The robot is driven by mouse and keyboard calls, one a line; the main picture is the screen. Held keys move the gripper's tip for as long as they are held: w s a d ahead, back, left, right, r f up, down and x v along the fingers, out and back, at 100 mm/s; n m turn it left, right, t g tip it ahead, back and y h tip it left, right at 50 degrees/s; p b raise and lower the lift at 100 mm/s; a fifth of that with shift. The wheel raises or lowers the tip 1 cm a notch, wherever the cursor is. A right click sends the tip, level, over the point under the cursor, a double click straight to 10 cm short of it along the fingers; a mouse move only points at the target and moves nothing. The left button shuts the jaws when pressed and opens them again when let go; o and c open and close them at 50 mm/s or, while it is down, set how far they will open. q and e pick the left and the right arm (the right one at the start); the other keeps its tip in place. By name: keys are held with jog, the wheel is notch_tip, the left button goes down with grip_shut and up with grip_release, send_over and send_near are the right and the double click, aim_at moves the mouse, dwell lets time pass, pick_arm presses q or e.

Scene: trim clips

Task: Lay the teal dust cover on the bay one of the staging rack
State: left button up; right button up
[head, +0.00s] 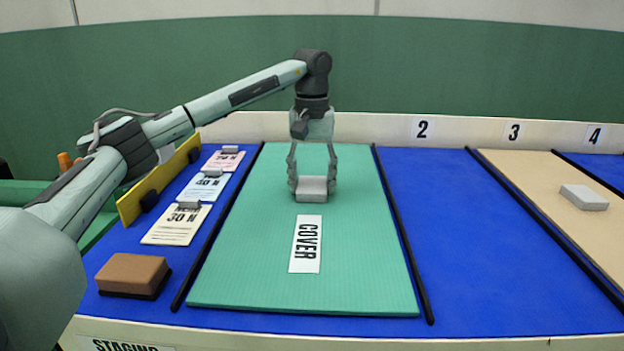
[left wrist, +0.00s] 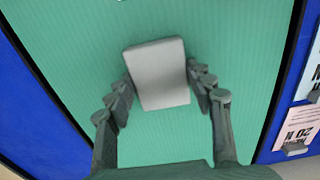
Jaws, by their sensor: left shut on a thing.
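The teal dust cover (head: 350,240) is a large ribbed sheet with a white COVER label (head: 306,244). It appears flat in the first bay of the staging rack (head: 300,323), between two dark rails; any small gap beneath it cannot be told. A light grey grip block (head: 312,189) stands on the cover towards its far half. My left gripper (head: 312,182) points straight down and is shut on this block. In the left wrist view the fingers (left wrist: 160,78) flank the grip block (left wrist: 160,85) above the cover (left wrist: 235,40). My right gripper is out of view.
Bay two (head: 460,230) is bare blue. A tan cover (head: 545,185) with a grey block (head: 584,197) lies in bay three. Left are a brown block (head: 133,274), several clipped cards (head: 178,224) and a yellow board (head: 160,185). A cream back wall (head: 450,131) carries numbers.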

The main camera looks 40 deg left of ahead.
pick_arm(q)
jog(key=shift+f, duration=0.2)
jog(key=o, duration=1.5)
